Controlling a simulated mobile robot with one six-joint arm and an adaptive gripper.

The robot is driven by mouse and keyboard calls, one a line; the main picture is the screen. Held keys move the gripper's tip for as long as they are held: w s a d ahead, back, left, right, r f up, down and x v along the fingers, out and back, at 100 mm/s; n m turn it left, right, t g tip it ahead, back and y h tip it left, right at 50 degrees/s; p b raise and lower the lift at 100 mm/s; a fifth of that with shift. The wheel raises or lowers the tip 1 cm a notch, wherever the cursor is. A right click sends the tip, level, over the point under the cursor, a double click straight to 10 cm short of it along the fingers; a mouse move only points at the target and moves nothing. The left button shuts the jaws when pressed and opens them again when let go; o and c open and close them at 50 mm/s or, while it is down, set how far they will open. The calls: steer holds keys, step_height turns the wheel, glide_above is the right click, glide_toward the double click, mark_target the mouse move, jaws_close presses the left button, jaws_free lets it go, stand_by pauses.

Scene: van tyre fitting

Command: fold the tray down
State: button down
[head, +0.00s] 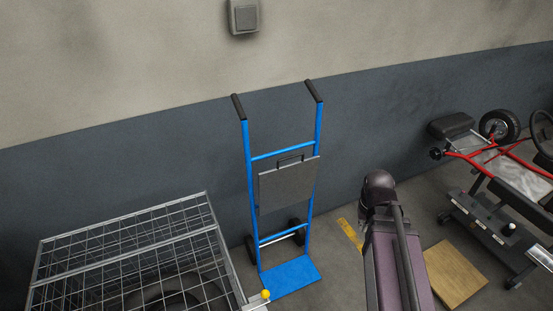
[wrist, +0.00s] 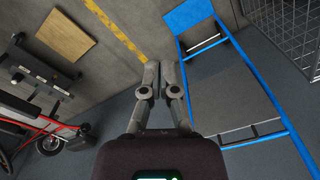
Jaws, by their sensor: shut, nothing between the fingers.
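The tray is a flat grey panel (head: 287,187) on the blue hand truck (head: 249,175). It stands upright against the truck's frame, with a dark handle (head: 291,158) at its top edge. In the wrist view the tray (wrist: 232,103) lies right of my gripper (wrist: 160,70), with its handle (wrist: 252,131) towards the lower right. My gripper is shut and empty, apart from the tray and handle. In the head view my arm is right of the truck; the fingers cannot be made out there.
A wire mesh cage (head: 130,255) stands left of the truck. A red-framed kart (head: 480,150) on a dark stand is at the right. A wooden board (head: 453,273) lies on the floor near a yellow stripe (head: 350,234). The wall is close behind the truck.

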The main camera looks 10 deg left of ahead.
steer(key=w+a+r+n+t+y+p, duration=0.1)
steer(key=w+a+r+n+t+y, duration=0.2)
steer(key=w+a, duration=2.9)
steer(key=w+n, duration=0.2)
steer(key=n, duration=0.3)
steer(key=shift+w+a+n, duration=0.2)
steer(key=shift+a+n, duration=0.1)
steer(key=shift+f, duration=0.1)
steer(key=b+x, duration=0.9)
steer(key=x, duration=0.1)
steer(key=shift+s+d, duration=1.3)
steer(key=shift+d, duration=0.05)
